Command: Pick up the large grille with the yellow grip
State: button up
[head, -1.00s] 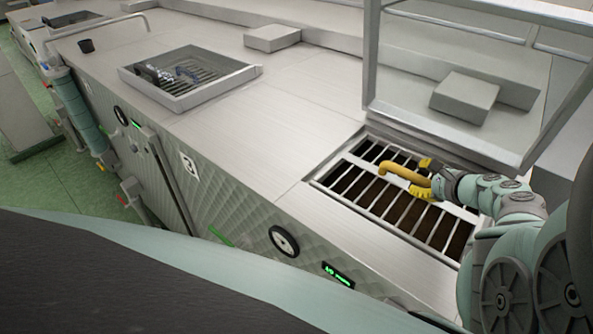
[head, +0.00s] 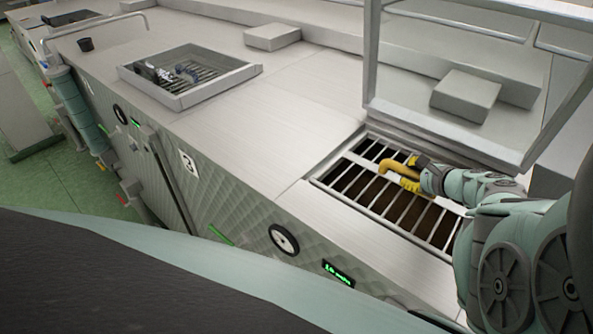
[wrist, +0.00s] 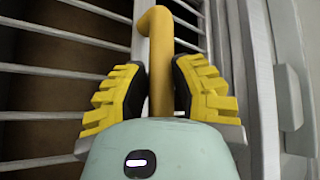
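The large grille (head: 360,201) has pale metal bars and lies level in the opening of the steel machine top, at the right of the head view. Its bars also show in the wrist view (wrist: 60,70). The yellow grip (head: 388,167) is a bent tube that rises from the grille. My gripper (head: 413,173), with yellow and black fingers, is at this grip. In the wrist view, the finger pads (wrist: 160,88) lie close against both sides of the grip (wrist: 160,60), and I see no clear gap. The grip's lower end is hidden behind my gripper.
A raised framed cover (head: 450,130) stands behind the opening, close to my arm. A second opening (head: 200,97) with a smaller grille and a blue grip is at the left. A dark cup (head: 86,45) stands farther left. The steel top between the openings is clear.

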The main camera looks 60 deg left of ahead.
aim_at(412, 173)
grip_shut()
jog(key=shift+r, duration=0.15)
notch_tip(412, 173, up, 3)
jog(key=shift+s+a+r+p, duration=0.1)
jog(key=shift+r+p, duration=0.1)
jog(key=shift+p, duration=0.6)
jog(key=shift+s+d+r, duration=0.15)
jog(key=shift+s+d, duration=0.05)
jog(key=s+d+p, duration=0.1)
jog(key=s+d, duration=0.1)
jog(key=s, duration=0.2)
jog(key=s+d+p, duration=0.1)
jog(key=s+d, duration=0.1)
jog(key=s, duration=0.2)
jog(key=s+d+r+p, duration=0.1)
jog(key=s+d, duration=0.1)
jog(key=s, duration=0.1)
jog(key=shift+s, duration=0.4)
jog(key=shift+s+d+r, duration=0.1)
jog(key=shift+s+d, duration=0.15)
jog(key=shift+s, duration=0.25)
jog(key=shift+s+d, duration=0.2)
jog(key=shift+s, duration=0.25)
